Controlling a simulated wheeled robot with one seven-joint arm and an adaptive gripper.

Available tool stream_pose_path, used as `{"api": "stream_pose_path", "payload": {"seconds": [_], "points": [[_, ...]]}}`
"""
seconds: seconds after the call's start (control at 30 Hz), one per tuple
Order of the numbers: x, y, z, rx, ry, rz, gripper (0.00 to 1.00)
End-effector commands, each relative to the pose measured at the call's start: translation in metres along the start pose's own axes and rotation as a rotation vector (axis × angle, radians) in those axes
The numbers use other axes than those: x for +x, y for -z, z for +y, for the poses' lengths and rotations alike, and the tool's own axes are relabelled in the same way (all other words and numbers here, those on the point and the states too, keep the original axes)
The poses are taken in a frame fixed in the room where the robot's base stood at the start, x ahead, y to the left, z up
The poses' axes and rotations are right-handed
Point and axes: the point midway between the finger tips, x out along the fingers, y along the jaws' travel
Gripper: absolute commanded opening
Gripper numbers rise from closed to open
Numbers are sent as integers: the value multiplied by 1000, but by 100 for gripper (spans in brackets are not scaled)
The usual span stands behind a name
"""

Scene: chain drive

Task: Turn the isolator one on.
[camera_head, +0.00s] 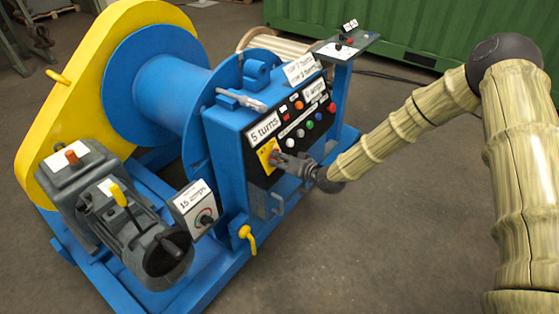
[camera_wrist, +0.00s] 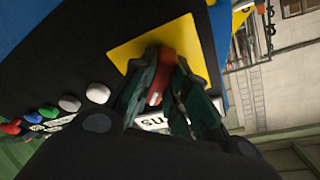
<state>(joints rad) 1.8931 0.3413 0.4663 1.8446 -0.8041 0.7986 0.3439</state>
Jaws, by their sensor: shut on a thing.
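The isolator is a red rotary handle (camera_wrist: 164,72) on a square yellow plate (camera_wrist: 124,50), at the left end of the black control panel. In the head view the yellow plate (camera_head: 266,153) sits just under the "5 turns" label, and my gripper hides part of the handle. My gripper (camera_head: 283,162) reaches the panel from the right. In the wrist view its dark fingers (camera_wrist: 165,92) are shut on the red handle, one on each side. I cannot read any position marks on the plate.
Several coloured buttons (camera_head: 309,125) line the panel to the right of the isolator. A "5 turns" label (camera_head: 264,128) stands above the handle. A "15 amps" box (camera_head: 194,207) with a knob and a yellow lever (camera_head: 247,239) are below left. The floor at the right (camera_head: 400,240) is clear.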

Motion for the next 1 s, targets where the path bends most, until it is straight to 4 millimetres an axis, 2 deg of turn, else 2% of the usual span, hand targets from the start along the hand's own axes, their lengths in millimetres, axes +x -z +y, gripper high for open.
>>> {"api": "stream_pose_path", "payload": {"seconds": [0.27, 0.7, 0.73, 0.8, 0.83, 1.0], "points": [[0, 1, 1, 62, -16, 2, 0], [0, 1, 1, 69, -18, 2, 0], [0, 1, 1, 69, -18, 3, 22], [0, 1, 1, 69, -17, 2, 34], [0, 1, 1, 69, -17, 2, 38], [0, 0, 0, 68, -16, 1, 38]]}}
